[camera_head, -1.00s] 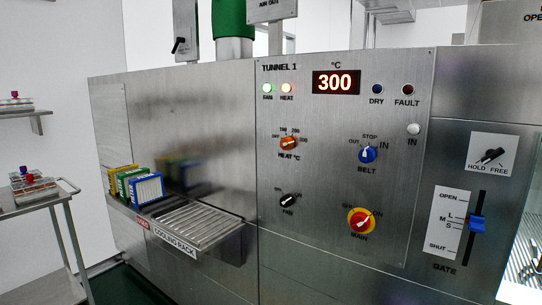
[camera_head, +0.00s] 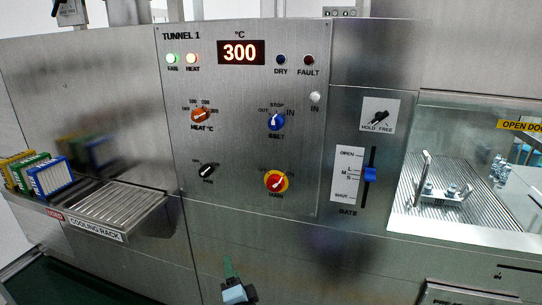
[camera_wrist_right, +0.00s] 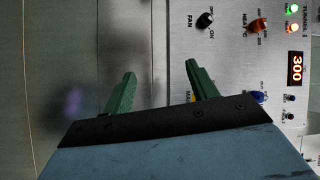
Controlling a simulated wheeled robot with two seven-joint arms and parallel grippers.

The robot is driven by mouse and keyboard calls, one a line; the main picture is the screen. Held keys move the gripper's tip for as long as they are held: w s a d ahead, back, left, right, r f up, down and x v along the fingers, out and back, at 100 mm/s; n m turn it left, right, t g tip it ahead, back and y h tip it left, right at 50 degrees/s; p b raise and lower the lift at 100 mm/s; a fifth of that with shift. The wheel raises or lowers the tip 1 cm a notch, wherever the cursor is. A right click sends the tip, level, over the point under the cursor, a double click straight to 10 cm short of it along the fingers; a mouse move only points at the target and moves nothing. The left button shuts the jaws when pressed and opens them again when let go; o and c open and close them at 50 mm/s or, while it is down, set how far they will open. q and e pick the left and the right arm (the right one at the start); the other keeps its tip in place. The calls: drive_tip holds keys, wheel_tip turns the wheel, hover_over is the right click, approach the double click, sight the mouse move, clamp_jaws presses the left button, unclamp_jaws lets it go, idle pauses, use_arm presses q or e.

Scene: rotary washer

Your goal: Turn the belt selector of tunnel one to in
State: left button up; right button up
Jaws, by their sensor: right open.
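The belt selector of tunnel one is a blue knob (camera_head: 276,122) on the steel control panel, with OUT at left, STOP above and IN at right. Its white mark appears to point up, near STOP. In the right wrist view the blue knob (camera_wrist_right: 258,97) is partly hidden beside the gripper body. My right gripper (camera_head: 231,268) is low in the head view, below the panel and apart from the knob. In the wrist view its green fingers (camera_wrist_right: 160,70) are spread, with nothing between them. My left gripper is out of view.
Around the belt knob are the orange heat knob (camera_head: 201,115), black fan knob (camera_head: 207,171) and red-yellow main switch (camera_head: 276,181). The blue gate slider (camera_head: 370,174) is to the right. The cooling rack (camera_head: 112,205) juts out at left. The display reads 300.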

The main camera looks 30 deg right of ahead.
drive_tip(key=w+d+r+m+g+h+p, duration=0.15)
drive_tip(key=r+m+h, duration=0.25)
drive_tip(key=r+m, duration=0.5)
drive_tip(key=w+d+r+m+g+h+p, duration=0.1)
drive_tip(key=d+r+m+h, duration=0.3)
drive_tip(key=r, duration=0.9)
drive_tip(key=m+g+h+p, duration=0.25)
drive_tip(key=m+g, duration=0.25)
drive_tip(key=m, duration=0.9)
approach(273, 126)
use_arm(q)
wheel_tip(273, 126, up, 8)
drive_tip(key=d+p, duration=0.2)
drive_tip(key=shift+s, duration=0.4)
use_arm(e)
drive_tip(key=shift+y, duration=0.45)
drive_tip(key=x, duration=0.9)
drive_tip(key=shift+d+r, duration=0.15)
drive_tip(key=shift+r, duration=0.2)
drive_tip(key=c, duration=1)
